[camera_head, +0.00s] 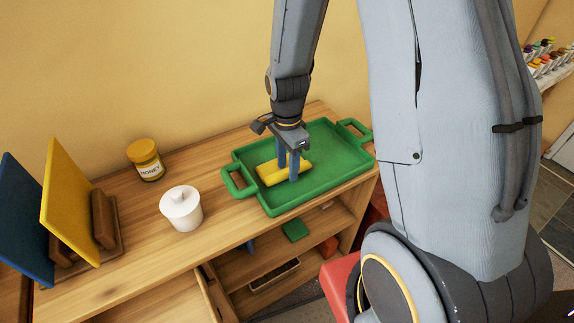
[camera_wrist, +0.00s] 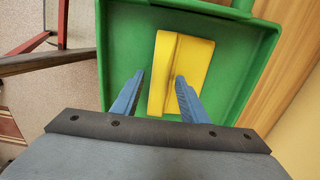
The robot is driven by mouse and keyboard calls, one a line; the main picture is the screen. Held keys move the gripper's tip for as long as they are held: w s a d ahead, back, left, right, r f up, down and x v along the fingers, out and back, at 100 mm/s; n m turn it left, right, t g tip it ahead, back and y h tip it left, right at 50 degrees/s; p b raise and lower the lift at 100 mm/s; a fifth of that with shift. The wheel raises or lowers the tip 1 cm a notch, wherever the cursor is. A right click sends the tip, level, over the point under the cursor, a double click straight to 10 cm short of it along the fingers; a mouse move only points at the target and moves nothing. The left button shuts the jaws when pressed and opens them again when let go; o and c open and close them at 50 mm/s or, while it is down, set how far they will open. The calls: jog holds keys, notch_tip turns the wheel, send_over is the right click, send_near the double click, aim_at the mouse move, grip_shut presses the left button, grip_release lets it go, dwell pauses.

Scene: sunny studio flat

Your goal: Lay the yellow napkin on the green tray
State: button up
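The yellow napkin (camera_head: 270,174) is a folded, flat bundle lying on the green tray (camera_head: 335,160), towards its left part. In the wrist view the napkin (camera_wrist: 194,48) lies on the tray floor (camera_wrist: 125,45), inside the raised rim. My gripper (camera_head: 288,168) is over the napkin, pointing down. Its blue fingers are apart in the wrist view (camera_wrist: 159,78), one left of the napkin and the other overlapping it. I cannot tell whether the fingertips touch the napkin.
The tray stands on a wooden shelf unit (camera_head: 110,225). The wall is close behind.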

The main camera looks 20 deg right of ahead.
notch_tip(320, 180, up, 12)
jog(key=b, duration=0.2)
jog(key=s+f+n+t, duration=0.1)
jog(key=s+f+n, duration=0.1)
jog(key=s+n, duration=0.7)
jog(key=shift+s+n, duration=0.3)
jog(key=shift+n, duration=3.1)
jog(key=shift+a+f, duration=0.1)
